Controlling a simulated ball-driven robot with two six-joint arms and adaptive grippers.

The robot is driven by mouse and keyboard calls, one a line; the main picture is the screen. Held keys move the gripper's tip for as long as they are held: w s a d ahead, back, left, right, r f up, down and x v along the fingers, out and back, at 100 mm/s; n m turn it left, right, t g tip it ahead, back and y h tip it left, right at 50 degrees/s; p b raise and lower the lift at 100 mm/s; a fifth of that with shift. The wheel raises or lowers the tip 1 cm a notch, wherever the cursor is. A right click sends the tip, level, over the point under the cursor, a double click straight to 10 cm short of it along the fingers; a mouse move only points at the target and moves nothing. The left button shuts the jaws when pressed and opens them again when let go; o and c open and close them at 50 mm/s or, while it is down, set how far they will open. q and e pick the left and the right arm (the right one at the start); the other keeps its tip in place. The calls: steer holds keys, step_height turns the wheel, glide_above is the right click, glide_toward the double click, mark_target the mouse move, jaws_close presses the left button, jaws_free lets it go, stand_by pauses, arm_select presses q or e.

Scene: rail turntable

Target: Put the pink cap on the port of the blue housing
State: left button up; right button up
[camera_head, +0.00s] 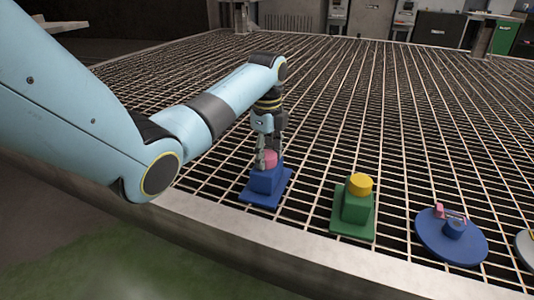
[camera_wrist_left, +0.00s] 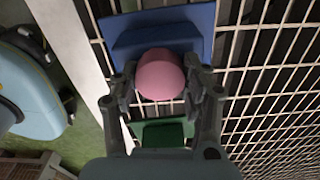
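The pink cap (camera_head: 270,158) is a short round piece at the top of a blue block on a square blue base (camera_head: 265,183). My left gripper (camera_head: 266,160) points down over this block, with its fingers on both sides of the cap. In the left wrist view the pink cap (camera_wrist_left: 160,75) sits between the two fingertips (camera_wrist_left: 160,82), which look pressed to its sides. I cannot tell whether the cap rests on the block or is just above it. A round blue disc (camera_head: 435,240) carries a small blue cylinder (camera_head: 454,229) with a pink bracket-like part. My right gripper is not in view.
A green block on a green base (camera_head: 352,222) with a yellow cap (camera_head: 360,184) stands between the blue block and the disc. A pale round piece (camera_head: 527,247) is cut off at the right edge. The grid floor behind is clear up to the far posts.

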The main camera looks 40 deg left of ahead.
arm_select(q)
steer(key=o, duration=0.5)
steer(key=shift+o, duration=0.2)
step_height(320, 180, up, 8)
steer(key=shift+f, duration=0.25)
